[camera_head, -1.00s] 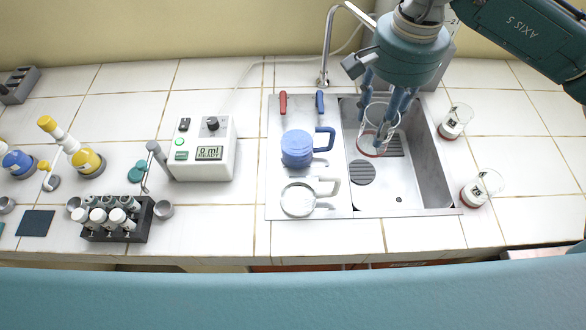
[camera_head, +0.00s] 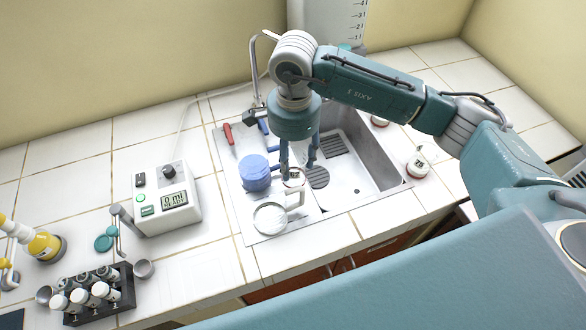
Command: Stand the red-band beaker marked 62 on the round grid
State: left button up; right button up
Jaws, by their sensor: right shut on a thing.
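My right gripper (camera_head: 298,160) points down, shut on a small clear beaker (camera_head: 294,179) near the sink's left rim. The beaker looks upright. A dark mark shows on it, but I cannot read its number; the gripper fingers partly hide it. The dark round grid (camera_head: 319,178) lies in the sink, just right of the beaker in the picture. Whether the beaker is above the grid or touches anything is unclear. My left gripper is not in view.
The steel sink (camera_head: 375,190) holds a square grid (camera_head: 335,146) farther back. A blue jug (camera_head: 254,173) and a white-handled jug (camera_head: 270,218) stand on the drainboard. Red-band beakers (camera_head: 418,166) (camera_head: 379,122) stand right of the sink. A meter box (camera_head: 165,200) is left.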

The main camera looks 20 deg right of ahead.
aim_at(294, 174)
jog(key=shift+f, duration=0.85)
notch_tip(294, 174, down, 4)
jog(key=shift+f+p, duration=0.25)
jog(key=shift+p, duration=0.5)
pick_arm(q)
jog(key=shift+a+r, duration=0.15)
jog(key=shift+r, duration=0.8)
pick_arm(e)
jog(key=shift+f+b, duration=0.2)
jog(key=shift+b, duration=0.1)
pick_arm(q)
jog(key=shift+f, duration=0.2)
pick_arm(e)
jog(key=o, duration=0.9)
jog(key=shift+r, duration=0.1)
